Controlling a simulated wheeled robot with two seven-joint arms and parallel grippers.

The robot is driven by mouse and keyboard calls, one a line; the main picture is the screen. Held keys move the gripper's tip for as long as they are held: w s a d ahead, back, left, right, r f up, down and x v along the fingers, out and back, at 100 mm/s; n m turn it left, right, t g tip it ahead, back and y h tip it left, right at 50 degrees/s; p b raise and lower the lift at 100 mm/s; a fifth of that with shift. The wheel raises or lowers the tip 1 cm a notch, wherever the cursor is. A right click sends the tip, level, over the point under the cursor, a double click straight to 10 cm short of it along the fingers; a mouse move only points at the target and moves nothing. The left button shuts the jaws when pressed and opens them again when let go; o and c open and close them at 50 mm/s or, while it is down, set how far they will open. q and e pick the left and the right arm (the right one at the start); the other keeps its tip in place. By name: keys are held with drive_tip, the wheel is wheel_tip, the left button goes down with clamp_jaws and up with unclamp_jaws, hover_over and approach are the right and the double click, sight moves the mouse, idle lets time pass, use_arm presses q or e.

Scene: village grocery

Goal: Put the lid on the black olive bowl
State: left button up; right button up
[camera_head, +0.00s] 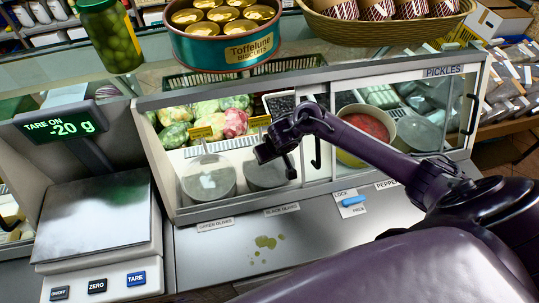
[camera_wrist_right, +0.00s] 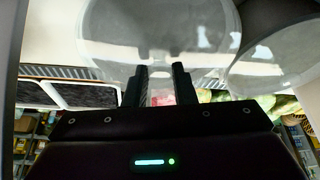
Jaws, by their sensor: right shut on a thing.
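My right gripper (camera_head: 275,150) reaches through the open front of the glass counter case. It is shut, and in the wrist view its fingers (camera_wrist_right: 160,85) close at the near edge of a clear round lid (camera_wrist_right: 160,35). In the head view that greyish round lid (camera_head: 265,175) is behind the BLACK OLIVES label (camera_head: 282,209). Its grip point is mostly hidden by the gripper. A second clear round lid (camera_head: 208,180) is to the left, behind the GREEN OLIVES label (camera_head: 215,225). I cannot make out the black olive bowl itself or whether the lid rests on it. My left gripper is not in view.
A scale (camera_head: 95,220) reading -20 g stands left. A biscuit tin (camera_head: 225,40) and an olive jar (camera_head: 110,35) stand above. A red-filled bowl (camera_head: 365,125) is right, behind glass. Green spots (camera_head: 265,243) lie on the otherwise clear counter front, by a blue LOCK/FREE slider (camera_head: 353,200).

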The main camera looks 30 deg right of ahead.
drive_tip(key=shift+p, duration=0.4)
idle(0.5)
drive_tip(key=o, duration=1.1)
drive_tip(key=shift+c, duration=0.2)
drive_tip(key=shift+o, duration=0.4)
drive_tip(key=o, duration=0.4)
drive_tip(key=shift+r, duration=0.1)
drive_tip(key=shift+r+p, duration=3.4)
drive_tip(key=shift+p, duration=0.9)
